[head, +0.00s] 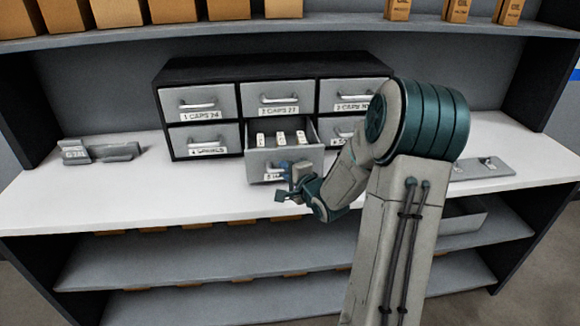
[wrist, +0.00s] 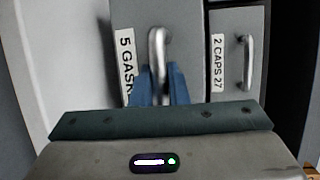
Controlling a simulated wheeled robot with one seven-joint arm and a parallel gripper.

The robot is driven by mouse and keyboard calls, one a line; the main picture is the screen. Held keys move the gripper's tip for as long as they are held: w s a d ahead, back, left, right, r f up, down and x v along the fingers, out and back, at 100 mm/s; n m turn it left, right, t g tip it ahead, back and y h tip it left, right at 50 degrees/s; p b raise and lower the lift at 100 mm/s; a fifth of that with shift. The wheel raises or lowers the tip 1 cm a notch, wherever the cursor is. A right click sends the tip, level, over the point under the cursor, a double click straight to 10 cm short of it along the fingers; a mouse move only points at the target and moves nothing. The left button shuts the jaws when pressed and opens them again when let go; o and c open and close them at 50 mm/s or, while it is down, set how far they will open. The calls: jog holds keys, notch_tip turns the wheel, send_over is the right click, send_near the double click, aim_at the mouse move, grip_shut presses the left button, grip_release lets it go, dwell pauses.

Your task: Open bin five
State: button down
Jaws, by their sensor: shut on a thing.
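Bin five (head: 283,158) is the lower middle drawer of the dark cabinet. It is pulled out toward me, and several white labelled items show inside it. My gripper (head: 292,174) is at the front of this drawer. In the wrist view the label "5 GAS..." (wrist: 127,67) shows on the drawer front, partly cut off. The blue fingers of my gripper (wrist: 158,88) are shut on the silver handle (wrist: 158,45) of bin five.
The cabinet (head: 262,68) holds two rows of drawers; bin two (head: 270,98) above is closed. A grey holder (head: 100,151) stands at left on the white worktop (head: 120,195). A grey plate (head: 482,167) lies at right. Boxes line the upper shelf (head: 330,27).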

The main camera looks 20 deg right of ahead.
jog(key=shift+s+a, duration=0.3)
jog(key=shift+s, duration=0.25)
jog(key=c, duration=1.4)
grip_release()
jog(key=shift+d, duration=0.1)
jog(key=b+v, duration=0.8)
jog(key=v, duration=0.5)
jog(key=shift+s+b, duration=0.3)
jog(key=shift+s, duration=0.1)
